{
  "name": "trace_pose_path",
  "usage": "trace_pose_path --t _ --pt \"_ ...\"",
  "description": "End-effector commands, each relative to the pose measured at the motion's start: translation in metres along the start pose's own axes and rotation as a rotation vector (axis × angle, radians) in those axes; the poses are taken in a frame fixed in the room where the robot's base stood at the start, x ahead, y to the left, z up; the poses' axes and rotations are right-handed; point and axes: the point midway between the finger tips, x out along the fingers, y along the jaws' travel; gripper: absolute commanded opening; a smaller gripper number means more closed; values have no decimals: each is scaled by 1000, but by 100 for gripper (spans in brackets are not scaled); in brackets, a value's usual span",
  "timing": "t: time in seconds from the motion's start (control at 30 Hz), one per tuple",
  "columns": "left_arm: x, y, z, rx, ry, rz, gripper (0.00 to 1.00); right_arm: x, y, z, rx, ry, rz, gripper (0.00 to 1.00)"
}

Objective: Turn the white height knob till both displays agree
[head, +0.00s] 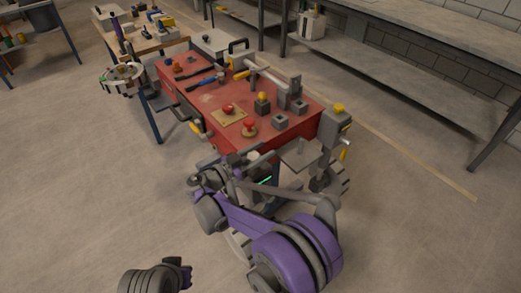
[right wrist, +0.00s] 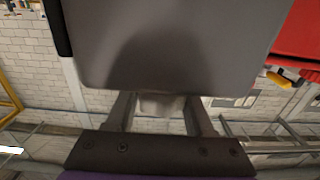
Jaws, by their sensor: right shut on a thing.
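The red sandbed (head: 205,98) stands in the middle of the head view, with its near end towards me. A pale, whitish knob (head: 253,156) shows at this near end, partly hidden by my right arm. My right gripper (head: 245,163) is at it. In the right wrist view the two fingers (right wrist: 160,115) are shut on the whitish knob (right wrist: 160,103), just below a large grey housing (right wrist: 170,45). A small green-lit strip (head: 265,180) shows beside my right gripper; I cannot read it or any display. My left gripper is not in view.
Red knobs (head: 228,110), grey blocks (head: 280,121) and a grey clamp-like unit (head: 335,130) with a yellow top sit on or beside the bed. A wooden bench (head: 150,45) with tools stands behind left, and a long shelf (head: 400,65) behind right. Floor at left and right is clear.

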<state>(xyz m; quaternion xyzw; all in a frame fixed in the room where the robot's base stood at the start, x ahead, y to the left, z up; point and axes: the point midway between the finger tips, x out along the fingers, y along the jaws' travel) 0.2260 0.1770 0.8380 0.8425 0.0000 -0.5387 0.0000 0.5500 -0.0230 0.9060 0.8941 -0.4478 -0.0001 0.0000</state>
Motion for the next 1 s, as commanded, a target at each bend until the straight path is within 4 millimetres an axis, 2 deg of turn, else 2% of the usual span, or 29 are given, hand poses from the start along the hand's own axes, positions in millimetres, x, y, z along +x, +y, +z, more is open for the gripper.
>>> trace_pose_path --t 0.47,0.5,0.63,1.0 --pt "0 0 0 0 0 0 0 0 0 0 0 -1 15 0" --pt "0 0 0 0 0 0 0 0 0 0 0 -1 15 58" --pt "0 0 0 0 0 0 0 0 0 0 0 -1 14 82" --pt "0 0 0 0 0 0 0 -5 0 0 0 0 12 83"
